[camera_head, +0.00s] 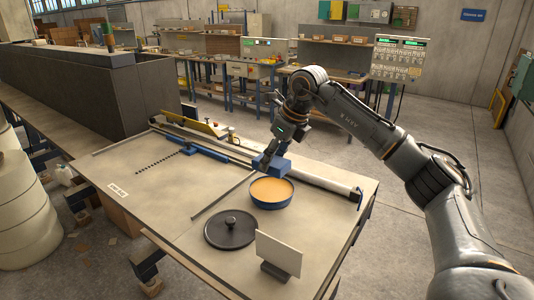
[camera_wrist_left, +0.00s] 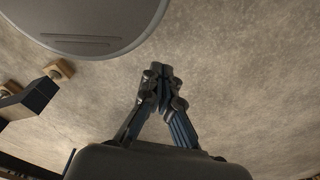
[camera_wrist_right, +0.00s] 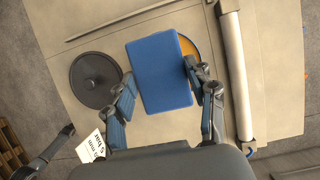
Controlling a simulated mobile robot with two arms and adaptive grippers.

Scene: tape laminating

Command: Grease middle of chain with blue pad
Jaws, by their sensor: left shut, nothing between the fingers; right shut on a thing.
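The chain (camera_head: 157,162) appears as a dark dotted line lying on the left part of the table. The blue pad (camera_head: 277,165) is held by my right gripper (camera_head: 268,158), just behind the blue-rimmed pan (camera_head: 271,204) with tan contents, presumably grease. In the right wrist view, the pad (camera_wrist_right: 160,72) sits between the fingers of the right gripper (camera_wrist_right: 160,88) and hides part of the pan's contents (camera_wrist_right: 188,46). Whether the pad touches the pan cannot be told. My left gripper (camera_wrist_left: 160,78) is shut and empty above the floor, outside the head view.
A black round lid (camera_head: 231,230) and an upright white card (camera_head: 279,251) stand at the table's near side. A long pale roller (camera_head: 310,178) and rail run along the back. The tabletop (camera_head: 130,205) between chain and pan is mostly bare, with a thin rod near the pan.

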